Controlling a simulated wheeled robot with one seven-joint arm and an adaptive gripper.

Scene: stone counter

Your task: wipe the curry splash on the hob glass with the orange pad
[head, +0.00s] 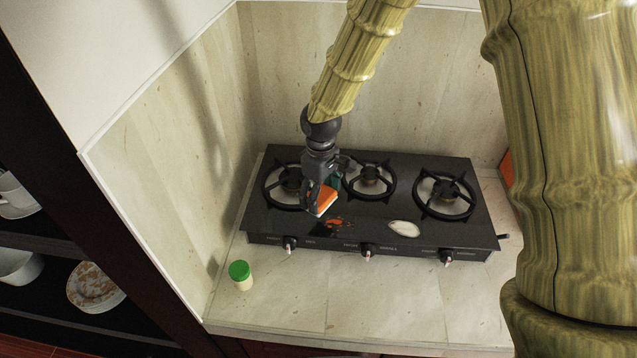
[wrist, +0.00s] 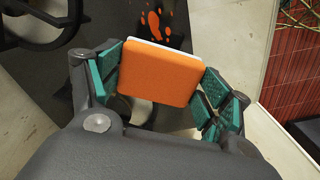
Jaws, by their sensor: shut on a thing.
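My gripper (head: 318,190) is shut on the orange pad (head: 323,200), which has a white layer along one edge. In the wrist view the pad (wrist: 160,72) sits between the teal finger pads of my gripper (wrist: 163,85). The curry splash (head: 338,223) is an orange-red patch with scattered drops on the black hob glass (head: 365,217), near its front edge. It also shows in the wrist view (wrist: 154,22), just beyond the pad. The pad is to the left of the splash in the head view and appears above the glass; the exact gap cannot be told.
Three burners stand along the hob, the left one (head: 290,180) close to my gripper. A pale oval item (head: 404,228) lies on the glass right of the splash. A green-lidded jar (head: 241,275) stands on the counter at front left. The front counter (head: 330,300) is otherwise clear.

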